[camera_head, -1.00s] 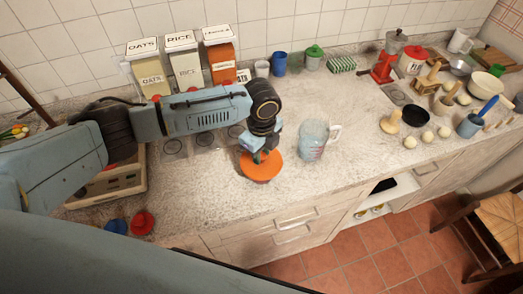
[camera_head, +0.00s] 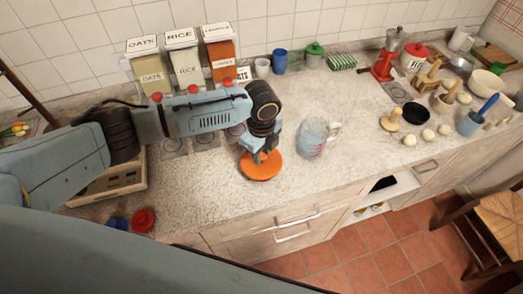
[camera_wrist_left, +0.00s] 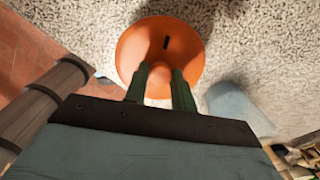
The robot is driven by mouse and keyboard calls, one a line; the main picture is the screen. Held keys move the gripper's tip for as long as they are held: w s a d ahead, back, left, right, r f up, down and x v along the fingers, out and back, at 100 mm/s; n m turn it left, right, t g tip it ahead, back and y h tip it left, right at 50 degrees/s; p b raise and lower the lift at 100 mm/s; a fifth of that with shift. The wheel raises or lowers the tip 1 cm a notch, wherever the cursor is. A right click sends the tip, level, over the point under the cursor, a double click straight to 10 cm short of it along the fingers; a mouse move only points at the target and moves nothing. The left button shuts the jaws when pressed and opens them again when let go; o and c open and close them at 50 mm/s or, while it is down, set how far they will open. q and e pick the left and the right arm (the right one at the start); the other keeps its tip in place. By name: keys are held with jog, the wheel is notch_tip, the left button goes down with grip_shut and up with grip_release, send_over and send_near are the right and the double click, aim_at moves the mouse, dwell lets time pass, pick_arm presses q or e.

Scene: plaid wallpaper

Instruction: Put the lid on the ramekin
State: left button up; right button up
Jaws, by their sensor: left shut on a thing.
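The lid is a round orange disc (camera_head: 262,172) over the front middle of the counter. In the left wrist view the orange lid (camera_wrist_left: 184,42) shows a small dark slot and a knob. My left gripper (camera_head: 259,157) is above it, with its fingers (camera_wrist_left: 160,76) shut on the knob. I cannot make out a ramekin; anything under the lid is hidden, and I cannot tell whether the lid rests on something. My right gripper is not in view.
A clear measuring jug (camera_head: 314,138) stands just right of the lid. Canisters (camera_head: 185,65) line the wall. The counter's front edge is close; bare counter lies left of the lid.

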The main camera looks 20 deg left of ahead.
pick_arm(q)
jog(key=shift+s+f, duration=0.25)
jog(key=shift+f, duration=0.4)
jog(key=shift+c, duration=0.3)
dwell(0.7)
jog(key=o, duration=1.1)
jog(key=shift+w, duration=0.15)
jog(key=shift+r, duration=0.1)
notch_tip(320, 180, up, 13)
jog(key=shift+r, duration=0.2)
